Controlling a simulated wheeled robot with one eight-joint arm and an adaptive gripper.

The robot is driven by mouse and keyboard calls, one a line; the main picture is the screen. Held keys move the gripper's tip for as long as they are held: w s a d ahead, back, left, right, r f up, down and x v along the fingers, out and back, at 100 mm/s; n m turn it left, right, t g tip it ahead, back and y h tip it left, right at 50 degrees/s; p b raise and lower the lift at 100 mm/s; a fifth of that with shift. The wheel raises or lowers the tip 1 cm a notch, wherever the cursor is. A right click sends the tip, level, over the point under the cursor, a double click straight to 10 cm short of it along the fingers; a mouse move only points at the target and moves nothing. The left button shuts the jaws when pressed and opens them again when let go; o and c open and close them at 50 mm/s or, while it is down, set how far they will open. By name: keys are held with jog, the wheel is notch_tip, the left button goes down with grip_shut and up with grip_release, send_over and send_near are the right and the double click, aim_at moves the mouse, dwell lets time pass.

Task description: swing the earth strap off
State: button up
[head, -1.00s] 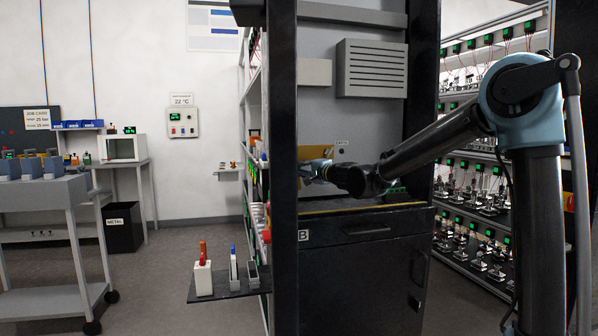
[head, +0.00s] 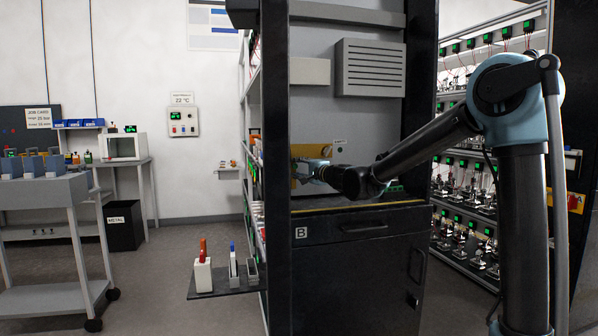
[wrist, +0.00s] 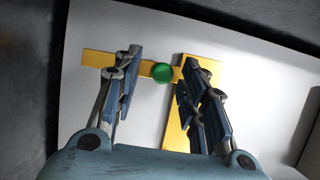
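The earth strap appears to be the yellow piece (wrist: 203,72) in the wrist view, one flat bar running up and down and a thinner bar to its left. A round green knob (wrist: 161,72) sits where the thinner bar comes near the wide one. My gripper (wrist: 162,60) is open, with one finger on each side of the green knob. The right finger overlaps the wide bar; contact cannot be told. In the head view my gripper (head: 318,172) is inside the bay, beside a yellow patch (head: 298,172), and hides part of it.
The bay's dark left post (head: 274,120) stands close to my gripper. A small earth label (head: 340,141) is on the back panel. A drawer front (head: 365,228) lies below the bay's ledge. A shelf (head: 225,291) with small holders juts out at the left. Racks fill the right side.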

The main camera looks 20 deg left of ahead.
jog(key=v, duration=1.2)
jog(key=shift+w+f, duration=0.1)
dwell(0.4)
jog(key=s+d+f+n+g+h, duration=0.2)
jog(key=s+d+f+h, duration=0.3)
jog(key=d, duration=1.2)
jog(key=s+d+f+n+g+h, duration=0.2)
jog(key=s+d+f+h, duration=0.3)
jog(key=s+d+f, duration=0.8)
jog(key=s+d+f+n+g+h, duration=0.2)
jog(key=s+d+f+h, duration=0.3)
jog(key=d, duration=1.7)
jog(key=s+f+g, duration=0.1)
jog(key=s+f, duration=0.3)
jog(key=f, duration=0.4)
jog(key=shift+s+d+f, duration=0.2)
jog(key=shift+s+f, duration=0.15)
jog(key=shift+f, duration=0.05)
